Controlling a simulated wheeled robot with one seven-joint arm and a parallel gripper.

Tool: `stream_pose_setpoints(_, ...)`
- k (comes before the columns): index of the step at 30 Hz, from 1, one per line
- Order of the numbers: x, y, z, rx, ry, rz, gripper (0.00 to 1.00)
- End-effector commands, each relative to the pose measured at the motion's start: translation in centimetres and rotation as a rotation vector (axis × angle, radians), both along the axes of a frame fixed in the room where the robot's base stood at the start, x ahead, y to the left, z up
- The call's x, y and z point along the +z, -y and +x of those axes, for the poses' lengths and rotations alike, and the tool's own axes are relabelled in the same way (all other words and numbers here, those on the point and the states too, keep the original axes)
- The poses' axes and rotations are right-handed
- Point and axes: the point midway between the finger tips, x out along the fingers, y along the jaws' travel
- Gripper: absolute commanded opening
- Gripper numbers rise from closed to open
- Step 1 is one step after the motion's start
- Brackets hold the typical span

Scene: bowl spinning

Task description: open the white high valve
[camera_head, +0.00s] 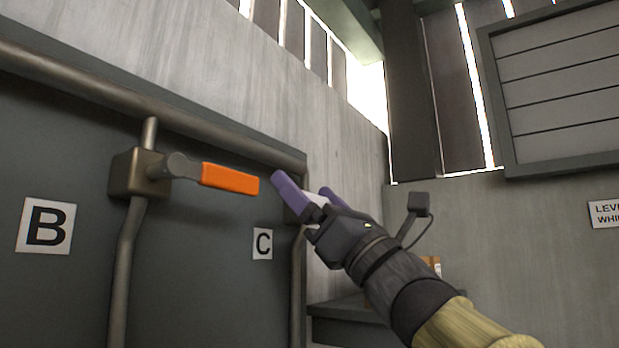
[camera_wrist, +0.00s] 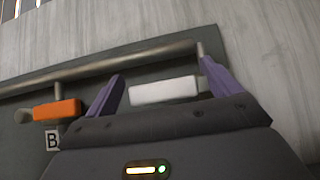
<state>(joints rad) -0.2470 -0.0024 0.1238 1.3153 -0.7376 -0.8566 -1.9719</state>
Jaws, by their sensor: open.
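The white valve handle (camera_wrist: 163,91) shows in the wrist view as a horizontal bar between my gripper's two purple fingers. In the head view only a small pale part of it (camera_head: 318,198) shows, with my gripper in front of the rest. My gripper (camera_head: 305,188) is open, its fingers at either side of the white handle in the wrist view (camera_wrist: 162,82). I cannot tell whether they touch it. The white valve's body is mostly hidden behind my gripper in the head view.
An orange valve handle (camera_head: 230,179) sticks out to the left, beside my gripper, above the B label (camera_head: 46,226). A C label (camera_head: 262,244) is on the dark panel below. A thick pipe (camera_head: 150,105) runs above the valves. A grey ledge (camera_head: 350,308) stands lower right.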

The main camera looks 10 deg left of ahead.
Motion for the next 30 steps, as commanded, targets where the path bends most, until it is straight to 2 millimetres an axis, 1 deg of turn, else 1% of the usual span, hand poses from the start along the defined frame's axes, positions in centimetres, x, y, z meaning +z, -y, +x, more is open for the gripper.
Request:
stream_pose_setpoints(1, 0.27, -0.16, 0.13, 0.000, -0.002, 0.000, 0.89)
stream_pose_setpoints(10, 0.21, -0.46, 0.02, 0.004, 0.000, -0.001, 0.89)
stream_pose_setpoints(11, 0.21, -0.47, 0.00, 0.004, 0.000, -0.001, 0.85)
stream_pose_setpoints(12, 0.21, -0.49, -0.01, 0.004, 0.000, -0.001, 0.77)
stream_pose_setpoints(14, 0.21, -0.51, -0.01, 0.004, 0.000, -0.001, 0.66)
stream_pose_setpoints(15, 0.21, -0.52, -0.02, 0.006, 0.000, -0.001, 0.58)
stream_pose_setpoints(20, 0.18, -0.52, -0.01, 0.005, -0.001, -0.001, 0.26)
stream_pose_setpoints(30, -0.05, -0.87, -0.22, 0.013, 0.016, -0.008, 0.26)
